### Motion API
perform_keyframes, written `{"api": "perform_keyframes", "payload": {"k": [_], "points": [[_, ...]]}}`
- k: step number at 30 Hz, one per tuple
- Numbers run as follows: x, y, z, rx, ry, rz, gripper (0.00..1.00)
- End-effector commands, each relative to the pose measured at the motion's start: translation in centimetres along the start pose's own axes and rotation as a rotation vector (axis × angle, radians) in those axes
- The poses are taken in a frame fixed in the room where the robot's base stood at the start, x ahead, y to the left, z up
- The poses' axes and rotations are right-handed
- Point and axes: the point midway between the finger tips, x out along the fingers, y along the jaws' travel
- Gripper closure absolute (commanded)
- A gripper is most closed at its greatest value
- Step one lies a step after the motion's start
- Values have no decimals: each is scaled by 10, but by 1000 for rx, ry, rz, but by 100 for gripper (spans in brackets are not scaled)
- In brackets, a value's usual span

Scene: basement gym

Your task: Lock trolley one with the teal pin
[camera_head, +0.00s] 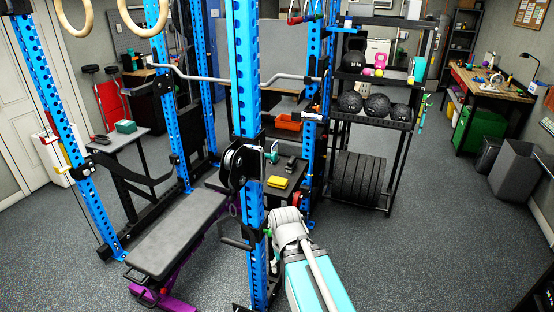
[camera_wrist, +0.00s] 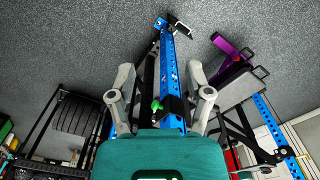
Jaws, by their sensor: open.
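My gripper (camera_wrist: 160,72) is open in the wrist view. Its two grey fingers stand apart on either side of a blue perforated upright (camera_wrist: 171,78), with nothing clearly held. A black fitting on the upright (camera_wrist: 173,107) lies between the fingers near the palm, with a bright green knob (camera_wrist: 157,104) beside it. In the head view the front blue upright (camera_head: 246,95) carries a black round-ended fitting (camera_head: 234,166) and a lower black handle (camera_head: 237,244). A teal-ended item (camera_head: 272,157) shows just behind the upright. I cannot tell which fitting is trolley one. My fingers are hidden there.
A padded bench (camera_head: 178,232) lies left of the front upright. A ball rack (camera_head: 372,120) stands behind right. The floor at right (camera_head: 430,250) is clear.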

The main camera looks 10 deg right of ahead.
Motion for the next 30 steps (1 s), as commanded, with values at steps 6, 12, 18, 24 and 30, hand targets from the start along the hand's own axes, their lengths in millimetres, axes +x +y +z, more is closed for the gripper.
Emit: {"api": "perform_keyframes", "payload": {"k": [6,12,18,24,30], "points": [[0,0,0,1,0,-2,52],[0,-1,-11,20,5,-57,89],[-2,-2,-40,77,25,-220,100],[-14,4,-83,161,71,-460,100],[-38,22,-127,247,137,-707,100]]}}
